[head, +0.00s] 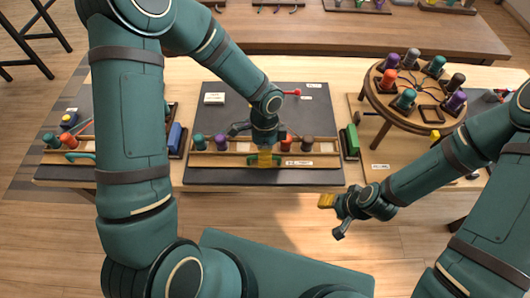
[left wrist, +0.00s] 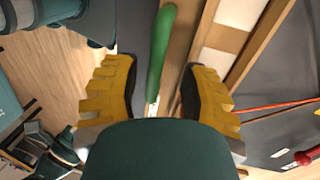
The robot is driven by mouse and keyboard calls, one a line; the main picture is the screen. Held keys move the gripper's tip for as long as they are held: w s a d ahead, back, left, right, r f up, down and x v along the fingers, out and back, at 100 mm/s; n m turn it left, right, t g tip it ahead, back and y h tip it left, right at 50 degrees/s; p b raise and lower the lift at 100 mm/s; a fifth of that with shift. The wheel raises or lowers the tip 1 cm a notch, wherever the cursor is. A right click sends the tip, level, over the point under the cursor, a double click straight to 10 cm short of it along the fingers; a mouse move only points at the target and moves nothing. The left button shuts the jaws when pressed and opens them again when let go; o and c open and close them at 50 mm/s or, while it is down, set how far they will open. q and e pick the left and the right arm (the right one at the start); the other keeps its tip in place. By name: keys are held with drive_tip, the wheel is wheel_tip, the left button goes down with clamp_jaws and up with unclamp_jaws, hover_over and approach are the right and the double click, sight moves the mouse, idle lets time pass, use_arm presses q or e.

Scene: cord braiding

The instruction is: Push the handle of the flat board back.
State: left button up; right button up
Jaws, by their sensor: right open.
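The flat board (head: 220,159) is a long pale wooden rail with several bobbins, on the dark mat in the middle of the table. Its green handle (head: 278,159) is at the front edge, partly hidden by my left gripper (head: 264,158). In the left wrist view, the green handle (left wrist: 162,50) runs between the open yellow fingers of my left gripper (left wrist: 157,92), with gaps at both sides. Contact cannot be told. My right gripper (head: 332,217) is open and empty, in front of the table's front edge and right of the board.
A round wooden stand (head: 433,112) with several bobbins is at the right. A lever with a red knob (head: 297,92) is behind the board. A green block (head: 352,139) and a blue block (head: 175,137) flank the mat. Another bobbin rail is at the left.

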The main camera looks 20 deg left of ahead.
use_arm(q)
drive_tip(key=shift+r, duration=0.15)
wheel_tip(320, 180, up, 12)
drive_tip(key=w, duration=0.2)
drive_tip(key=shift+a+f, duration=0.25)
drive_tip(key=shift+a, duration=0.05)
idle(0.4)
